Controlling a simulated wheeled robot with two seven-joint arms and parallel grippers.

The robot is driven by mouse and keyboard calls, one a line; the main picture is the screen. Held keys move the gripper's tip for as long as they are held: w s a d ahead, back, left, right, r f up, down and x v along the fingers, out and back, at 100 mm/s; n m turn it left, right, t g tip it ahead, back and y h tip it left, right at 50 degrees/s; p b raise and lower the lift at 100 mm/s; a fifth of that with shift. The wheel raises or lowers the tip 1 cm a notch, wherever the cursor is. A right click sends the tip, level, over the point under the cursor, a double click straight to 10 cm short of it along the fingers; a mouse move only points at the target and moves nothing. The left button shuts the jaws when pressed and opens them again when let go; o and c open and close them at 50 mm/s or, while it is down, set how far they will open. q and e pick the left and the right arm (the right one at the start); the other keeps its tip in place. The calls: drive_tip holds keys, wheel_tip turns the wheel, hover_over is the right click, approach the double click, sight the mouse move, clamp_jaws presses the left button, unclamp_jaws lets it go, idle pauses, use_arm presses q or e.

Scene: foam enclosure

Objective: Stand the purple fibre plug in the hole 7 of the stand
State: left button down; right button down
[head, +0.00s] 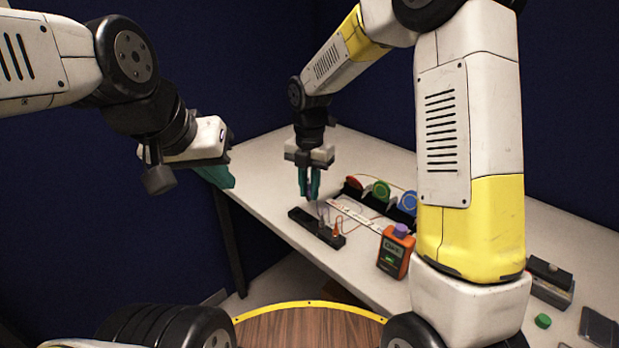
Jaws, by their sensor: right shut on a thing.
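The black stand (300,216) is a long narrow block on the table below my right gripper. An orange plug (336,231) stands upright near its front right end. My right gripper (310,197) points straight down over the left part of the stand, its teal fingers shut on the small purple fibre plug (311,202). The plug is mostly hidden between the fingers, and I cannot tell whether its lower end touches the stand. Hole numbers are too small to read. My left gripper (218,177) hangs off the table's left edge, its teal fingers seen from the side.
Behind the stand, a black rack (352,193) holds red, green and blue spools, with thin fibres running from it. A white marked strip (355,215) lies before it. An orange meter (393,255) with a purple top stands right. A green cap (543,321) and dark boxes lie far right.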

drive_tip(key=shift+f, duration=2.35)
drive_tip(key=shift+f, duration=1.25)
drive_tip(key=c, duration=1.3)
unclamp_jaws()
drive_tip(key=shift+r, duration=0.1)
wheel_tip(320, 180, up, 8)
drive_tip(key=shift+f, duration=0.2)
